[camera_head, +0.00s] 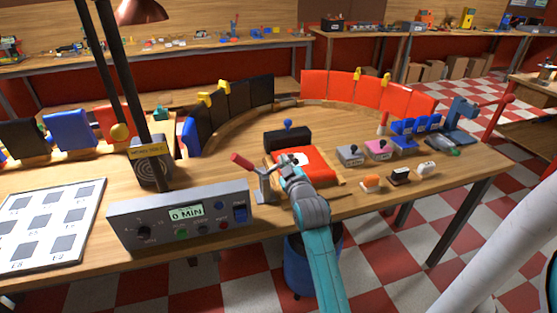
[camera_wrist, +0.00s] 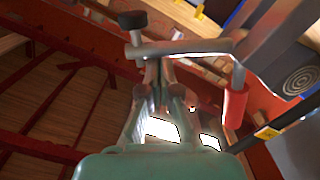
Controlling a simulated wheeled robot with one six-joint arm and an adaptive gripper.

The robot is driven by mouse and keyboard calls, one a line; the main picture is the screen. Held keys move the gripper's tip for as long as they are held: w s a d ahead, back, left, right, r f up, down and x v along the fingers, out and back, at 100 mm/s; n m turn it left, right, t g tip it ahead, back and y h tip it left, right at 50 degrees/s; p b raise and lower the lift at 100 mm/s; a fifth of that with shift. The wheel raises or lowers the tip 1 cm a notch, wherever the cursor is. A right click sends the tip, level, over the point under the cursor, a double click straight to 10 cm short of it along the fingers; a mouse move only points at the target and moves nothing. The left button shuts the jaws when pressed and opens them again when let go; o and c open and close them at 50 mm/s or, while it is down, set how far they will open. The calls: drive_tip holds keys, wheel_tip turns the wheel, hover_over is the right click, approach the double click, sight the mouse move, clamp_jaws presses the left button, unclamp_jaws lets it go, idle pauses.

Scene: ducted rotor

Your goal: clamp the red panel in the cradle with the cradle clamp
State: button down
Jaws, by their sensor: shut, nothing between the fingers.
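The red panel (camera_head: 318,162) lies in the wooden cradle (camera_head: 341,179) near the front of the bench. The cradle clamp (camera_head: 264,184) stands at the cradle's left side, its red handle (camera_head: 242,161) tilted up to the left. In the wrist view the clamp's grey bar (camera_wrist: 185,48) crosses just beyond my fingers, with a black-tipped spindle (camera_wrist: 132,20) at left and the red handle (camera_wrist: 235,106) at right. My gripper (camera_head: 291,161) is over the panel's left part, beside the clamp; its fingers (camera_wrist: 158,85) are shut and empty. Whether the fingers touch the bar, or the tip presses the panel, I cannot tell.
A control box (camera_head: 182,215) reading 0 MIN stands left of the clamp. A black block with a blue knob (camera_head: 287,138) is behind the cradle. Small grey and pink blocks (camera_head: 350,155) stand to the right.

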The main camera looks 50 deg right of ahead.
drive_tip(key=shift+s+d+f+m, duration=0.2)
drive_tip(key=shift+d+f+m, duration=0.15)
drive_tip(key=shift+f+m, duration=0.4)
drive_tip(key=shift+s+d+f+m, duration=0.3)
drive_tip(key=shift+f+m, duration=0.4)
drive_tip(key=shift+m, duration=0.15)
drive_tip(key=shift+s+d+f+m, duration=0.15)
drive_tip(key=shift+d+f+m, duration=0.2)
drive_tip(key=shift+f+m, duration=0.4)
